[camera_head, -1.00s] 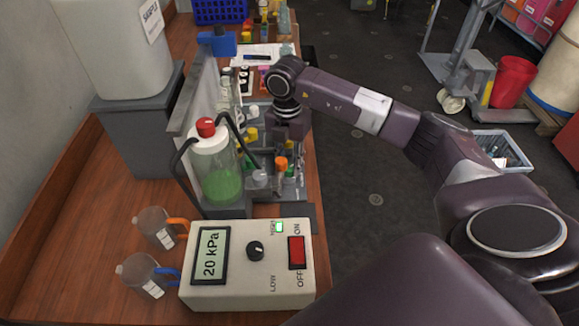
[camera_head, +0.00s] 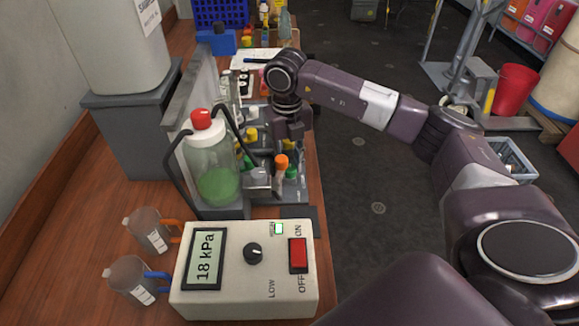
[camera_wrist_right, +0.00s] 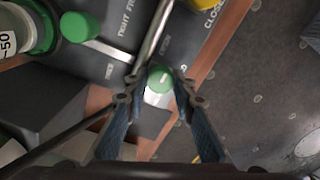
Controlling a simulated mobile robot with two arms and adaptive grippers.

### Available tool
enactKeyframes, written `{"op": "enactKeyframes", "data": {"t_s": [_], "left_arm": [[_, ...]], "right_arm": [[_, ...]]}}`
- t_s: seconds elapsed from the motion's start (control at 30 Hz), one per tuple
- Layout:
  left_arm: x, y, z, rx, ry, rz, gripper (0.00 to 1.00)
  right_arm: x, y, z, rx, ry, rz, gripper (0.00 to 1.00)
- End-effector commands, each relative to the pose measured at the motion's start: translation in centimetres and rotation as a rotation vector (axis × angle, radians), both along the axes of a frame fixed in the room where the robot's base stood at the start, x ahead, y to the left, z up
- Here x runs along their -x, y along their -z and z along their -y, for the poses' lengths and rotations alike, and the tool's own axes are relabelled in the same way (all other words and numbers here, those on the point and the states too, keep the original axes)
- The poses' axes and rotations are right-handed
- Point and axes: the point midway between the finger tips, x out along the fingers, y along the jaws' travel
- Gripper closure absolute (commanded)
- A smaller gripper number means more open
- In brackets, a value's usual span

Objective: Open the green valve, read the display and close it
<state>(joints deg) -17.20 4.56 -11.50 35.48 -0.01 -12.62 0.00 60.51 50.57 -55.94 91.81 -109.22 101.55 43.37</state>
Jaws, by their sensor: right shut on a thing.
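My right gripper (camera_head: 285,140) reaches down over the row of fittings beside the bottle. In the right wrist view its two fingers (camera_wrist_right: 160,95) are shut on a green valve knob (camera_wrist_right: 160,77) with a pale line on top. In the head view the gripper hides the held knob, so how far it is turned cannot be told there. The display (camera_head: 205,258) on the cream box reads 18 kPa. My left gripper is out of view.
A bottle of green liquid (camera_head: 213,165) with a red cap stands behind the box. Two jugs with orange (camera_head: 148,230) and blue (camera_head: 130,277) handles stand left. Another green knob (camera_wrist_right: 82,27) and a metal rod lie close to the gripper. Orange-topped fitting (camera_head: 281,162) stands near it.

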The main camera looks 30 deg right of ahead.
Motion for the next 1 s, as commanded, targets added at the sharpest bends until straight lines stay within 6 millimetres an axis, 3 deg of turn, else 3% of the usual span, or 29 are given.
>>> {"op": "enactKeyframes", "data": {"t_s": [0.77,0.8,0.93,1.0], "left_arm": [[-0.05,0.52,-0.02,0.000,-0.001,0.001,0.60],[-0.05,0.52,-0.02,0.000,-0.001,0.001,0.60],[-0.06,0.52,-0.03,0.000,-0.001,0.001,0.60],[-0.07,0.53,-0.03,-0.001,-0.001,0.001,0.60]], "right_arm": [[-0.23,-0.34,0.05,0.000,-0.103,0.008,1.00],[-0.23,-0.34,0.05,0.000,-0.103,0.008,0.74],[-0.17,-0.26,0.03,0.000,-0.103,0.007,0.60],[-0.13,-0.20,0.02,0.001,-0.104,0.005,0.58]]}}
